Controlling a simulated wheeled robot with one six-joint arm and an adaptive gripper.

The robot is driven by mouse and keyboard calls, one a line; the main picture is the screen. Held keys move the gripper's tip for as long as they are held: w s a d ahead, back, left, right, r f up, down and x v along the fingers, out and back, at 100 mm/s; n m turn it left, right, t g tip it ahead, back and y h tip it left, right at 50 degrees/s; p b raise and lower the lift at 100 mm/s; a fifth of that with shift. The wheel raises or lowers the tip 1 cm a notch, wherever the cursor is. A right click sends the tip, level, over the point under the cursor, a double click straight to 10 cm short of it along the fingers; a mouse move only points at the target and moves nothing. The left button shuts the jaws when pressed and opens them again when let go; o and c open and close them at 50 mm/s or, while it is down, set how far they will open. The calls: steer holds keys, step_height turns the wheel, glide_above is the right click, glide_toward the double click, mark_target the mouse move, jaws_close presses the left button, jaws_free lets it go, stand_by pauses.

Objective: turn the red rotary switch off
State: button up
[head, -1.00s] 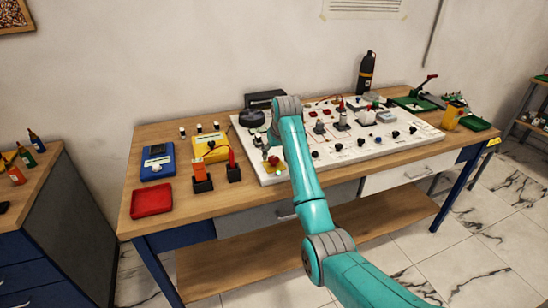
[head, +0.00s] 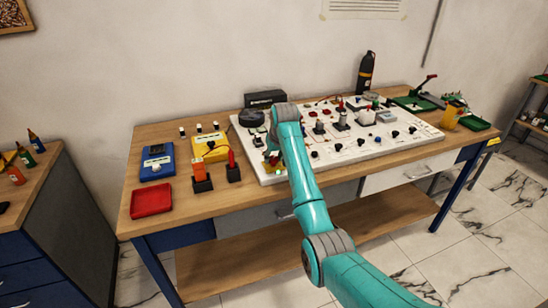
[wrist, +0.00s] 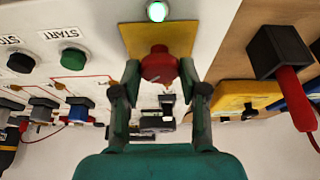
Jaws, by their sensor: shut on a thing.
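The red rotary switch (wrist: 160,65) sits on a yellow plate (wrist: 130,38) on the white panel, in the upper middle of the wrist view. My gripper (wrist: 160,72) has one finger on each side of the red knob and is shut on it. A green lamp (wrist: 157,11) beside the yellow plate is lit. In the head view my gripper (head: 272,155) is at the panel's left end, and the arm and gripper hide most of the switch. The knob's exact angle is hard to tell.
The white panel (head: 345,156) carries several other knobs and plugs, with green (wrist: 73,59) and black (wrist: 20,62) buttons near my gripper. A yellow meter (head: 210,146) and black holders with red-handled probes (head: 232,158) stand close on the left. A red tray (head: 151,201) lies at the front left.

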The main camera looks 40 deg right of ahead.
steer(key=n+y, duration=0.1)
steer(key=n, duration=0.3)
steer(key=shift+d+n+y, duration=0.2)
steer(key=shift+n+y, duration=0.1)
steer(key=shift+y, duration=0.1)
steer(key=n, duration=0.2)
steer(key=n+y, duration=0.1)
steer(key=n, duration=0.1)
steer(key=shift+d+n+g+y, duration=0.1)
steer(key=shift+n+g+y, duration=0.2)
steer(key=n, duration=0.2)
steer(key=n+g+y, duration=0.1)
steer(key=n, duration=0.2)
steer(key=shift+w+d+y, duration=0.1)
steer(key=shift+w+y, duration=0.05)
steer(key=shift+y, duration=0.15)
steer(key=shift+n+g+y, duration=0.3)
steer(key=shift+n+g, duration=0.4)
steer(key=shift+n, duration=1.3)
steer(key=o, duration=1.1)
steer(key=shift+w, duration=0.1)
